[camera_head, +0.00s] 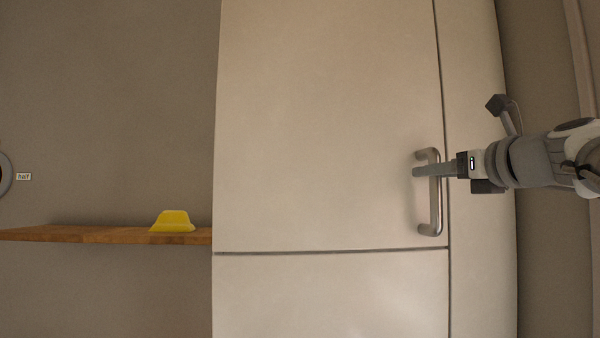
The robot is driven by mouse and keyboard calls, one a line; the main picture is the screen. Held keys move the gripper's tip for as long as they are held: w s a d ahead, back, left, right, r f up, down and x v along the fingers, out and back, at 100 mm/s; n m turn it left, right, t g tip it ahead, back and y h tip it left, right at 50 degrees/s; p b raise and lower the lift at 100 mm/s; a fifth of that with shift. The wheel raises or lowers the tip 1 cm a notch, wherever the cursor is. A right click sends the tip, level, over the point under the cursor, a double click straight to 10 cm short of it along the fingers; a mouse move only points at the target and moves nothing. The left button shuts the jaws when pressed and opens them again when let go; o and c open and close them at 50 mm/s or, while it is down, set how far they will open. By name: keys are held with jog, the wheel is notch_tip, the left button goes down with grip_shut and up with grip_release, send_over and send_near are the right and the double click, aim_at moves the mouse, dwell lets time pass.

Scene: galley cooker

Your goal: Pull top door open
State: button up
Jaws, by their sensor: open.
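The top door (330,120) is a large beige panel in the middle of the view. It looks shut, with a thin seam along its right side and another below it. Its handle (436,205) is a vertical metal bar near the door's lower right corner. My gripper (420,171) reaches in from the right at the handle's height. Its fingers overlap the bar, and their tips show just left of it. The jaws are open. I cannot tell whether they touch the bar or how the far finger lies.
Below the seam is a lower panel (330,295). At the left, a wooden shelf (90,235) holds a yellow block-like object (172,222). A small label (24,177) is on the wall beside a round dark object at the left edge. The space before the door looks clear.

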jog(key=shift+w+a, duration=0.15)
jog(key=shift+w, duration=0.3)
jog(key=shift+c, duration=0.4)
grip_shut()
dwell(0.8)
